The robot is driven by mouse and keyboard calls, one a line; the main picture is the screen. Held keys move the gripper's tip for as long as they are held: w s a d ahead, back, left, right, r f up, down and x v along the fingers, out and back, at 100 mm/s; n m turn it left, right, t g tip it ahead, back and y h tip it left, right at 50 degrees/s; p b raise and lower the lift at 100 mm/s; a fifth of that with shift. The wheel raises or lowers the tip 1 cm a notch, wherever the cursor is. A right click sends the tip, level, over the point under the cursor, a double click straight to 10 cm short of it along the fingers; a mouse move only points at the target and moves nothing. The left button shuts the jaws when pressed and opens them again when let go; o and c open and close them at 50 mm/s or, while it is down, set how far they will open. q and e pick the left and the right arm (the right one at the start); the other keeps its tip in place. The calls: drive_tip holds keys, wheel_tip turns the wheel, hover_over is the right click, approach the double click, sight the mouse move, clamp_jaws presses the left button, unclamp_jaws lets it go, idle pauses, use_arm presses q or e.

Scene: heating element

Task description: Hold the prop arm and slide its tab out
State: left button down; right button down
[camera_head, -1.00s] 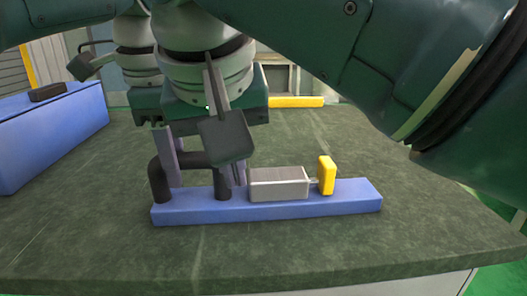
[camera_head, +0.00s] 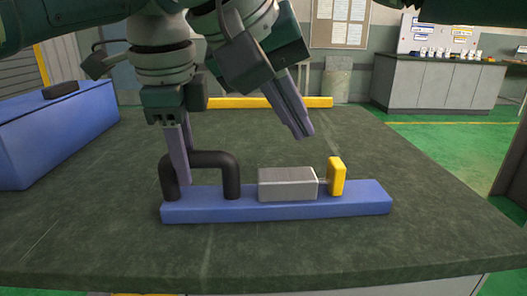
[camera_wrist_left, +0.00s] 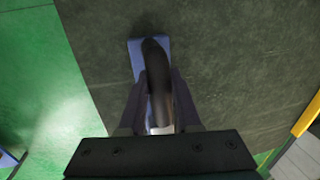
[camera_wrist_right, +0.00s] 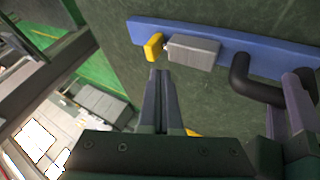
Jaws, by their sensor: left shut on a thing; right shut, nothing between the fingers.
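The prop arm is a long blue bar (camera_head: 350,205) lying on the dark green bench top. A black arched handle (camera_head: 215,158) stands at its left, a grey block (camera_head: 287,184) sits in its middle, and a yellow tab (camera_head: 337,176) projects on a thin stem from the block's right end. My left gripper (camera_head: 179,168) is shut on the left part of the handle; the left wrist view shows the handle (camera_wrist_left: 158,70) between its fingers. My right gripper (camera_head: 304,132) is shut and empty, above and behind the block. In the right wrist view its fingertips point towards the tab (camera_wrist_right: 153,46).
A large blue box (camera_head: 50,135) with a black handle on top stands at the left. A yellow bar (camera_head: 235,103) lies along the bench's back edge. The bench top (camera_head: 420,190) is clear right of the blue bar.

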sight(328, 174)
drive_tip(key=x, duration=0.7)
drive_tip(key=shift+w+d+f, duration=0.15)
drive_tip(key=shift+d+f, duration=0.05)
drive_tip(key=shift+f, duration=0.1)
use_arm(q)
drive_tip(key=shift+a, duration=0.1)
use_arm(e)
drive_tip(key=shift+d, duration=3.15)
drive_tip(key=v, duration=0.7)
drive_tip(key=shift+a+r, duration=0.25)
drive_tip(key=shift+a, duration=0.05)
